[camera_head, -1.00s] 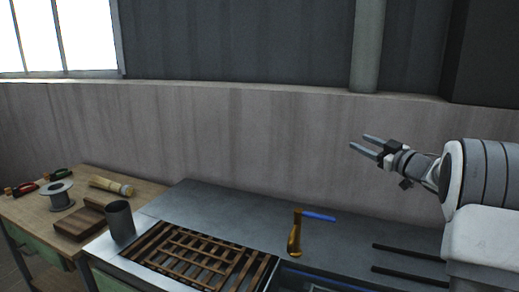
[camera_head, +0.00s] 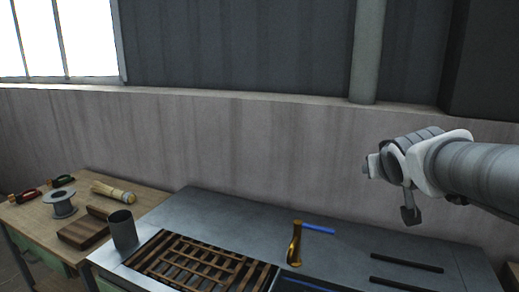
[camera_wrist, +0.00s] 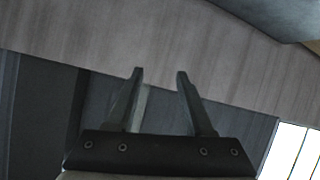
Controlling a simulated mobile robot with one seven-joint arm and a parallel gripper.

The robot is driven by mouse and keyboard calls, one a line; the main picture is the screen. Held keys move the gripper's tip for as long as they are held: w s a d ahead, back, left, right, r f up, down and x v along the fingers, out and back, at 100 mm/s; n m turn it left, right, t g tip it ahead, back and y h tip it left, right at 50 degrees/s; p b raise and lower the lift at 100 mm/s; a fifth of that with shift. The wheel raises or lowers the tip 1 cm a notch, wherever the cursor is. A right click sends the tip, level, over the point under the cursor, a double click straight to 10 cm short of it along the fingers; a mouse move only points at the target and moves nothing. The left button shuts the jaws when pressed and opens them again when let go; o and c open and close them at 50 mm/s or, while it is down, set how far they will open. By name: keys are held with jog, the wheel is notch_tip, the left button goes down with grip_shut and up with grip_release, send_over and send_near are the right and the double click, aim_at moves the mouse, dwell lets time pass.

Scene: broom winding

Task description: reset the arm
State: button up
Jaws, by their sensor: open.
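My gripper (camera_wrist: 158,75) shows in the wrist view with its two fingers apart and nothing between them. Behind the fingers are the grey wall and the dark panelling, and the picture is tilted. In the head view my arm reaches in from the right edge, raised in front of the wall and above the right part of the metal bench.
The metal bench (camera_head: 215,213) carries a slatted grate (camera_head: 190,265), a brass tap with a blue handle (camera_head: 296,246), dark bars (camera_head: 405,263) and a grey cup (camera_head: 123,230). The wooden table (camera_head: 90,208) at left holds a spool (camera_head: 63,204), a wooden block (camera_head: 84,232) and a brush (camera_head: 112,192).

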jog(key=s+a+f+g+y+p, duration=0.1)
jog(key=s+a+f+g, duration=0.2)
jog(key=s, duration=0.8)
jog(key=s+a+f+g+y+p, duration=0.1)
jog(key=s+a+f+g+y, duration=0.1)
jog(key=s+a+f, duration=0.5)
jog(key=s+g, duration=0.1)
jog(key=s, duration=0.3)
jog(key=shift+s+a+f+n+g, duration=0.2)
jog(key=shift+s+a+n+g, duration=0.1)
jog(key=shift+s+n, duration=0.1)
